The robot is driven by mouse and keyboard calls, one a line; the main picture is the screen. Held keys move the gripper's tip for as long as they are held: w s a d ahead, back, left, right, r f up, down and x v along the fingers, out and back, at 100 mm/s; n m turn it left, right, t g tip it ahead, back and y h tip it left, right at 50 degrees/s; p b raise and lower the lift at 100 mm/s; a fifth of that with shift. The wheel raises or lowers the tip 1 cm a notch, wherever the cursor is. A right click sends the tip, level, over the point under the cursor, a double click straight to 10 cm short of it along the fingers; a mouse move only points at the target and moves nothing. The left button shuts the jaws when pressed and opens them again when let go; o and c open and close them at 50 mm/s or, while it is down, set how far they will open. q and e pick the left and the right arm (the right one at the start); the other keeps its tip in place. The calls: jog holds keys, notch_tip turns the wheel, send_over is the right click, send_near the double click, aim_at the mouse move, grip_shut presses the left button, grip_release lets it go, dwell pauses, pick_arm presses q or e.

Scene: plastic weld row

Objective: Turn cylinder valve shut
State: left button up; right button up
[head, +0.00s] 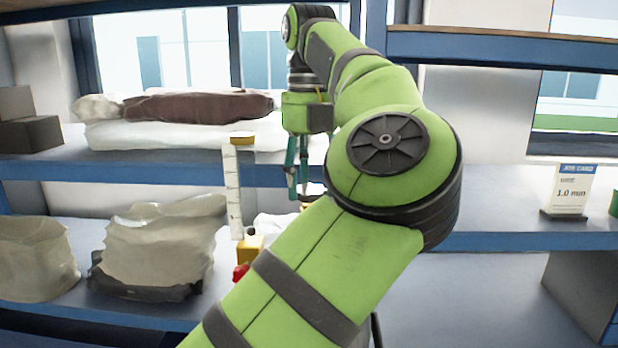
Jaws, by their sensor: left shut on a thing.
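My left arm crosses the middle of the head view and hides much behind it. My left gripper (298,194) points down beyond the arm's elbow, its teal fingers closed in on a small dark round part (313,188), which looks like the top of the cylinder valve. The arm covers the right side of this part and everything below it, so the cylinder body and the exact grip cannot be made out. My right gripper is not in view.
A white upright strip (232,190) with a yellow top stands just left of the gripper. A yellow block (250,247) and a red part (240,272) sit below it. Wrapped bags (160,245) fill the left shelves. A job card (572,188) stands at right.

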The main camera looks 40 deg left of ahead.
aim_at(310, 187)
pick_arm(q)
jog(key=o, duration=1.1)
jog(key=shift+w+a+r, duration=0.1)
jog(key=shift+r, duration=0.1)
jog(key=shift+o, duration=0.2)
jog(key=shift+w+f, duration=0.25)
jog(key=shift+s+a+r, duration=0.1)
jog(key=shift+r, duration=3.7)
